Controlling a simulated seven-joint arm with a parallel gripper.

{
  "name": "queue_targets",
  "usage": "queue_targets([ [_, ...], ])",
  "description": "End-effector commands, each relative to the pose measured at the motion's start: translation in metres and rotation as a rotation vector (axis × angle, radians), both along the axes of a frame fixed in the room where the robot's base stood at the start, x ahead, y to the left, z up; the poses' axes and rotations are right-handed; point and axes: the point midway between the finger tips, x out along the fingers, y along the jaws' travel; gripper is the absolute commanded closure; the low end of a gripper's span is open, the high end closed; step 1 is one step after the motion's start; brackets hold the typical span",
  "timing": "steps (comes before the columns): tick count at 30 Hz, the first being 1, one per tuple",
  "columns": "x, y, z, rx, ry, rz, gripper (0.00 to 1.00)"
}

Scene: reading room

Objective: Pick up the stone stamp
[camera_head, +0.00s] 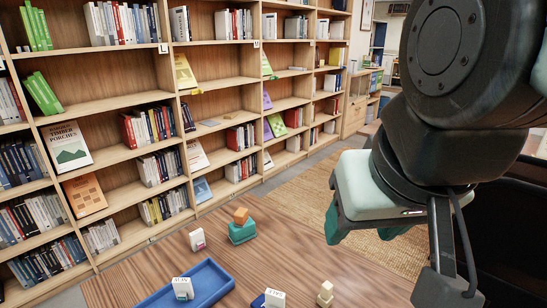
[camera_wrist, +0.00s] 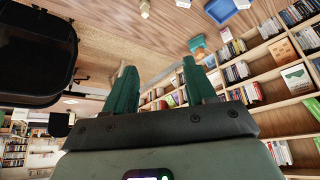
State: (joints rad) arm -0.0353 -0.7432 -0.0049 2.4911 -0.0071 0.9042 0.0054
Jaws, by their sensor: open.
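A small cream two-part block (camera_head: 325,293), likely the stone stamp, stands on the wooden table (camera_head: 270,262) near the bottom edge of the head view. It also shows at the top of the wrist view (camera_wrist: 144,9). My gripper (camera_head: 362,230) hangs in the air above and to the right of it, well apart from everything on the table. In the wrist view its two teal fingers (camera_wrist: 160,82) are spread with nothing between them. The gripper is open and empty.
A blue tray (camera_head: 218,284) holds a white lettered block (camera_head: 183,288). Another white lettered block (camera_head: 274,298) stands left of the cream block. A red-and-white block (camera_head: 197,239) and a teal block (camera_head: 242,232) under an orange one (camera_head: 240,215) stand farther back. Bookshelves (camera_head: 120,155) line the wall.

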Motion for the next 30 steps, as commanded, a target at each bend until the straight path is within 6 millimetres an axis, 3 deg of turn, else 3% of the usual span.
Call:
queue_targets([
  [5, 0.02, 0.011, 0.006, 0.205, 0.108, -0.183, 0.45],
  [7, 0.032, 0.014, -0.002, 0.285, 0.2, -0.266, 0.45],
  [17, 0.087, 0.006, -0.086, 0.587, 0.628, -0.499, 0.45],
  [30, 0.143, -0.037, -0.213, 1.245, 0.972, -0.852, 0.45],
])
